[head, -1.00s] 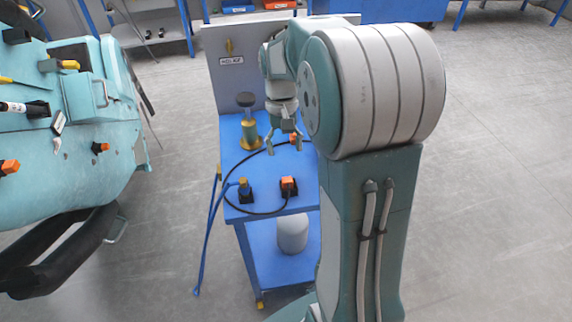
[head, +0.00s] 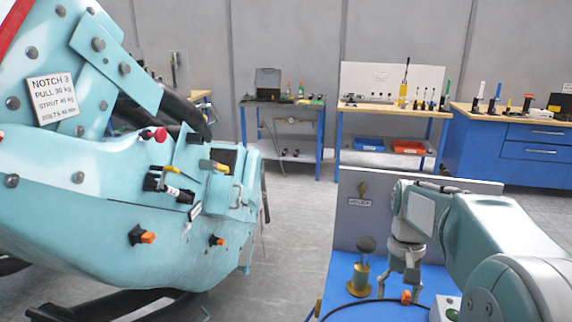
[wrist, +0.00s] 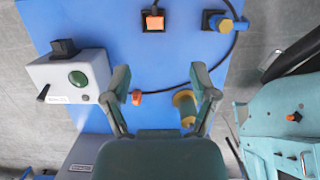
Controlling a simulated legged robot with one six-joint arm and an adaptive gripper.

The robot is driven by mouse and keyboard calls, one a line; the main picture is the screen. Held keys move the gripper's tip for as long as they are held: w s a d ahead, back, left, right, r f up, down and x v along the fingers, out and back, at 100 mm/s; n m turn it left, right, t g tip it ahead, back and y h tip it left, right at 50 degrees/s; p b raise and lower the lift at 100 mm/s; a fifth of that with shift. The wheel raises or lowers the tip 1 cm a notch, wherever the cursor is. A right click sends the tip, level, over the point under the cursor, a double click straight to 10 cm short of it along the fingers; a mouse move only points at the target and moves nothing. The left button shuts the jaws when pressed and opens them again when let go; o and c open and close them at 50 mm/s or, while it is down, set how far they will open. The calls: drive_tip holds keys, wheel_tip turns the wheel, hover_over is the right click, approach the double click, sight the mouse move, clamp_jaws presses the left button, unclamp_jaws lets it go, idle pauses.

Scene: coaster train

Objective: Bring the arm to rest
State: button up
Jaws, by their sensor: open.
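My gripper (head: 404,283) hangs from my arm in the head view, pointing down over the blue cart top (head: 340,277). In the wrist view my gripper (wrist: 163,98) has its two fingers spread apart, with nothing held between them. A small orange part (wrist: 137,97) on a black cable lies below, near the left fingertip. A brass-coloured post with a dark knob (head: 362,278) stands to the left of my gripper in the head view. The lower part of the cart is out of the head view.
A teal coaster car (head: 100,225) with handles and orange plugs fills the left. A grey upright panel (head: 352,215) stands at the cart's back. A grey box with a green button (wrist: 70,83) sits on the cart. Workbenches (head: 392,108) line the wall; grey floor lies between.

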drive_tip(key=s+a+r+n+t, duration=0.1)
drive_tip(key=s+a+t, duration=0.3)
drive_tip(key=s, duration=0.3)
drive_tip(key=s+a+r+n+t, duration=0.2)
drive_tip(key=s+a+t, duration=0.2)
drive_tip(key=s+a, duration=0.2)
drive_tip(key=shift+s+a+r+n+h, duration=0.2)
drive_tip(key=shift+s+r+n+h, duration=0.15)
drive_tip(key=shift+s, duration=0.75)
drive_tip(key=shift+f, duration=0.1)
